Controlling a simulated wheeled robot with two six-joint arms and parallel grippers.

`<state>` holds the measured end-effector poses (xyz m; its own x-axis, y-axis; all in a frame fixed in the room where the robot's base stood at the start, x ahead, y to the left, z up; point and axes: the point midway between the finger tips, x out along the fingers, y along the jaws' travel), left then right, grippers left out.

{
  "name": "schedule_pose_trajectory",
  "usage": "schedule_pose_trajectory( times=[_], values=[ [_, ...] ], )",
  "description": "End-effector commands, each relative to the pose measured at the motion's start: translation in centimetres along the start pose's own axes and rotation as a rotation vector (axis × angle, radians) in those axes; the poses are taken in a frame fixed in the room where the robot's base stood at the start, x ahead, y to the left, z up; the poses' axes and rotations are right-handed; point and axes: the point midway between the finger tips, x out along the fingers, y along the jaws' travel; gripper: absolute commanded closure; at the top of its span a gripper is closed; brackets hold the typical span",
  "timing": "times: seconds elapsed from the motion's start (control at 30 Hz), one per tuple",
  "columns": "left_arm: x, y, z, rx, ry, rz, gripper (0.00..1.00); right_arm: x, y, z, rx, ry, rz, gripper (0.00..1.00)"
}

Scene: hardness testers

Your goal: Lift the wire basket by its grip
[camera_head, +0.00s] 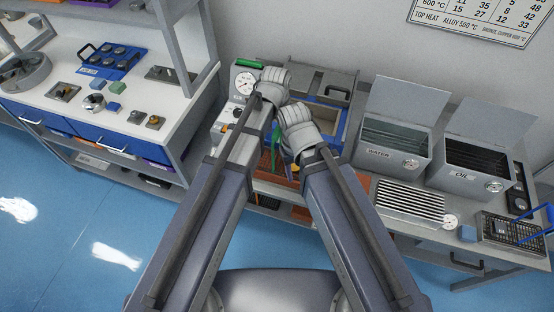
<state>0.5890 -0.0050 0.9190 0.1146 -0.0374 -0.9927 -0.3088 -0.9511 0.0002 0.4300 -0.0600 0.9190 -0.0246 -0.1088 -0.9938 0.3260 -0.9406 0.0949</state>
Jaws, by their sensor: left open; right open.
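A dark wire basket (507,229) with a blue grip (535,226) sits at the far right end of the bench, near its front edge. My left gripper (272,84) is over the left part of the bench, beside the round dial. My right gripper (297,120) is just below and to the right of it, over a blue-sided box. Both are open and far to the left of the basket. Their fingertips are mostly hidden by my own wrists.
Grey lidded tanks marked WATER (393,143) and OIL (480,166) stand open along the bench. A white workbench (60,75) stands at the left, with blue floor (60,230) in front.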

Motion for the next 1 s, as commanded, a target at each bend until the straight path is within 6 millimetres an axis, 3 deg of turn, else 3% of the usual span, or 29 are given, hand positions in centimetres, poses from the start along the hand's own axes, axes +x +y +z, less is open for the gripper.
schedule_pose_trajectory(
  times=[0.27,0.63,0.93,1.0],
  values=[
    [0.9,-0.2,0.0,0.000,0.000,0.000,0.38,0.9,-0.1,-0.1,0.000,0.000,0.000,0.48],
    [5.2,-0.8,0.0,0.000,0.000,0.000,0.38,5.1,-0.5,-0.3,0.000,0.000,0.000,0.48],
    [5.2,-0.8,0.0,0.000,0.000,0.000,0.38,5.2,-0.5,-0.3,0.000,0.000,0.000,0.48],
    [5.2,-0.8,0.0,0.000,0.000,0.000,0.44,5.1,-0.5,-0.3,0.000,0.000,0.000,0.48]
  ],
)
